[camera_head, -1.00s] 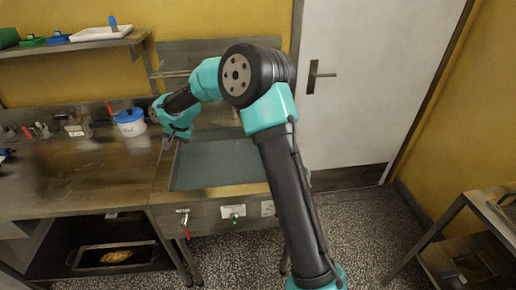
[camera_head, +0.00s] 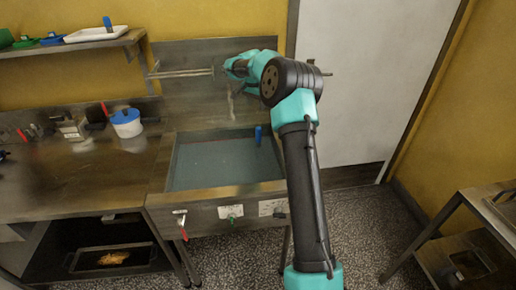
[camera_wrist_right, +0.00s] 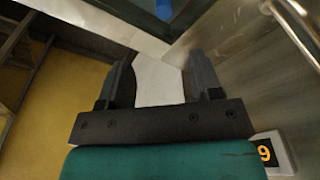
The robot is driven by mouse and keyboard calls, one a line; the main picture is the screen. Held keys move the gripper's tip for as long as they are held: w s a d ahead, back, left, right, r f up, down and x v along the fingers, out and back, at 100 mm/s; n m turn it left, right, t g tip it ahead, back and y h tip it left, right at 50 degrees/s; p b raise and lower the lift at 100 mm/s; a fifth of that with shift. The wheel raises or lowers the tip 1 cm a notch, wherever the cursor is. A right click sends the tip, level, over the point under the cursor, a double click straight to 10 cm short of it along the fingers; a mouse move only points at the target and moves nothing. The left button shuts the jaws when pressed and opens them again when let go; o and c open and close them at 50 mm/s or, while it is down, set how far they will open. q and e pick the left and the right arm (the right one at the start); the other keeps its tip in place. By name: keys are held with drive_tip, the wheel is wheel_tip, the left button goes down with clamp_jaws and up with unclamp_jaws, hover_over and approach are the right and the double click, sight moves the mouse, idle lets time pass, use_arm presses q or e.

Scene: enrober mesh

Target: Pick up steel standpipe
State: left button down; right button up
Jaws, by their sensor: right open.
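My right gripper (camera_head: 228,72) is high at the back of the sink, in front of the steel back panel, partly hidden by its own wrist. In the right wrist view its two dark fingers (camera_wrist_right: 161,82) stand apart with nothing gripped between them. A thin, upright, pale steel piece (camera_head: 230,103) shows just below the gripper; it may be the standpipe, but it is too small to be sure. In the right wrist view a shiny steel tube (camera_wrist_right: 292,32) runs at the upper right, outside the fingers; I cannot tell which part it is. My left gripper is out of view.
The sink basin (camera_head: 215,165) holds dull grey-green liquid, with a blue handle (camera_head: 258,135) at its back right. Steel rails (camera_head: 180,73) jut along the back panel. A white tub with blue lid (camera_head: 127,123) stands on the left counter. A numbered plate (camera_wrist_right: 270,154) is beside the gripper.

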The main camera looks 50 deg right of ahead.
sight(258, 128)
drive_tip(key=f, duration=0.3)
drive_tip(key=d+f, duration=0.1)
drive_tip(key=f, duration=0.7)
drive_tip(key=shift+w+d+f, duration=0.1)
drive_tip(key=shift+d+f, duration=0.15)
drive_tip(key=shift+d, duration=0.1)
drive_tip(key=shift+f, duration=0.3)
drive_tip(key=shift+w+d+f, duration=0.1)
drive_tip(key=shift+d+f, duration=0.1)
drive_tip(key=shift+f, duration=0.65)
drive_tip(key=shift+w+d+f, duration=0.1)
drive_tip(key=shift+d+f, duration=0.05)
drive_tip(key=shift+f, duration=0.7)
drive_tip(key=shift+w+d+f, duration=0.1)
drive_tip(key=shift+d+f, duration=0.1)
drive_tip(key=shift+f, duration=0.65)
clamp_jaws()
